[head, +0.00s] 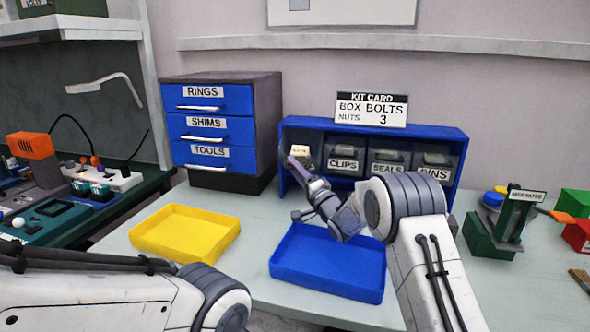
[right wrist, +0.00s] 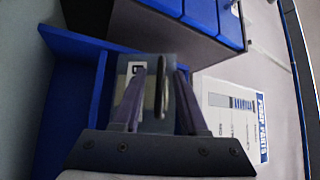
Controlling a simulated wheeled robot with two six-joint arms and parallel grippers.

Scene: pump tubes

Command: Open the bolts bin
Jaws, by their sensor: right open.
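The blue bin rack (head: 450,133) stands against the back wall. Its leftmost bin (head: 312,138) is mostly behind my right gripper, and its label cannot be read; the other bins read CLIPS, SEALS and PINS. I see no readable bolts label on any bin. My right gripper (head: 294,163) reaches in front of this leftmost bin. In the right wrist view, the open fingers of my right gripper (right wrist: 161,74) stand on either side of the bin's dark handle (right wrist: 161,92); whether they touch it I cannot tell. My left gripper is out of view.
A drawer cabinet (head: 264,120) stands left of the rack. A kit card (head: 371,109) stands on top of the rack. A blue tray (head: 325,277) and a yellow tray (head: 185,232) lie in front. A green stand (head: 500,225) is at the right.

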